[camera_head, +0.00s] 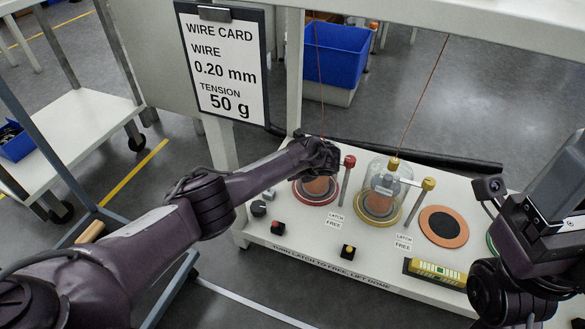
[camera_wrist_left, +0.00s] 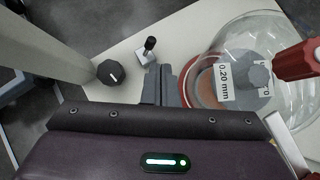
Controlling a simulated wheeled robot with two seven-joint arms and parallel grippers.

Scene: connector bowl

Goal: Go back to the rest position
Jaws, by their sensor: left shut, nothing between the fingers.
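My left gripper (camera_head: 322,156) is above the white bench by the red-ringed station (camera_head: 317,196) at the bench's left. In the left wrist view its grey fingers (camera_wrist_left: 166,86) are shut and empty. They appear just left of a clear dome (camera_wrist_left: 222,48) over a spool labelled 0.20 mm (camera_wrist_left: 230,78); contact with the dome cannot be told. In the head view the arm and hand partly hide that station. My right arm (camera_head: 545,235) is folded at the right edge, and its fingertips cannot be made out.
A red-topped latch post (camera_head: 346,178) stands beside the red station. A yellow-ringed domed station (camera_head: 379,205) and its post (camera_head: 418,200) are to the right. A wire card (camera_head: 224,75) hangs behind my left forearm. A black knob (camera_wrist_left: 110,72) and a toggle switch (camera_wrist_left: 147,50) are near the left fingers.

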